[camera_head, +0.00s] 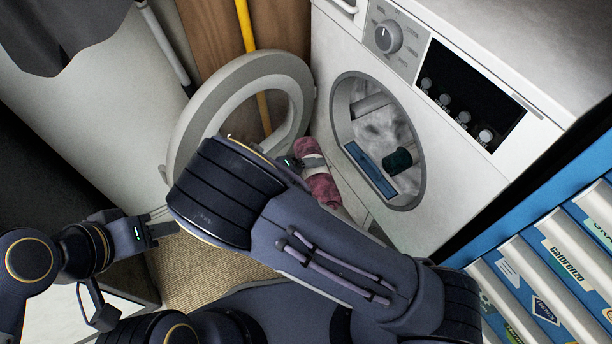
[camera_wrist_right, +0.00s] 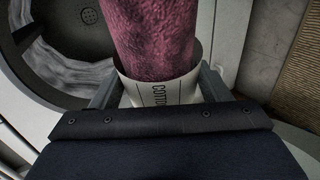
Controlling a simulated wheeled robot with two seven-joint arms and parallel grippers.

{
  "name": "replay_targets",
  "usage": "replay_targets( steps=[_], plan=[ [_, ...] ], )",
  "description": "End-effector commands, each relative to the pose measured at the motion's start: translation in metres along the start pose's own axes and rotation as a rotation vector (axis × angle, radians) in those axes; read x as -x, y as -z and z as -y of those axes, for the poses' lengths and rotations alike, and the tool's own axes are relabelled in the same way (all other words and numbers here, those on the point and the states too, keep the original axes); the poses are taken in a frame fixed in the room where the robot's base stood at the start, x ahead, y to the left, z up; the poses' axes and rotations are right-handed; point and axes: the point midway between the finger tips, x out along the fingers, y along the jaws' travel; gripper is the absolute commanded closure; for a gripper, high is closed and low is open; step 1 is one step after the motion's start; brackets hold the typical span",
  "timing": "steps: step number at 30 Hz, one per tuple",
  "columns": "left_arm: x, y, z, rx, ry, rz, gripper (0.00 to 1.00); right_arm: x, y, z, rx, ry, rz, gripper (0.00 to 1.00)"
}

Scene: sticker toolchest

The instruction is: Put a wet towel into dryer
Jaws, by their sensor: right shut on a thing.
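A yellow pole (camera_head: 245,25) stands behind the open door. A blue tool chest (camera_head: 560,235) with stickered drawers is at the right. A dark cloth (camera_head: 55,35) hangs at the upper left. Beige carpet (camera_head: 190,270) covers the floor.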

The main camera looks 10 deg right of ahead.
Motion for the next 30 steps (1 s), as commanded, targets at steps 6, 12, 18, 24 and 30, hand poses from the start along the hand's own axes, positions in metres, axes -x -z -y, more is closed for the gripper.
replay_targets(
  steps=[6,12,18,24,30],
  plan=[
    [0.001,0.001,0.0,0.0,0.0,0.0,0.64,-0.022,-0.001,-0.013,-0.001,-0.001,0.003,0.56],
    [0.001,0.0,0.0,0.0,0.0,0.0,0.64,-0.043,-0.001,-0.024,-0.001,-0.001,0.003,0.56],
    [0.0,0.0,0.0,0.0,0.0,0.0,0.64,-0.064,-0.001,-0.036,-0.001,0.0,0.003,0.56],
    [-0.001,0.0,0.0,0.0,0.0,0.0,0.64,-0.085,-0.001,-0.047,-0.001,0.001,0.003,0.56],
    [-0.002,-0.001,0.001,0.0,0.0,0.0,0.64,-0.107,-0.001,-0.059,-0.001,0.0,0.003,0.56]
  ],
)
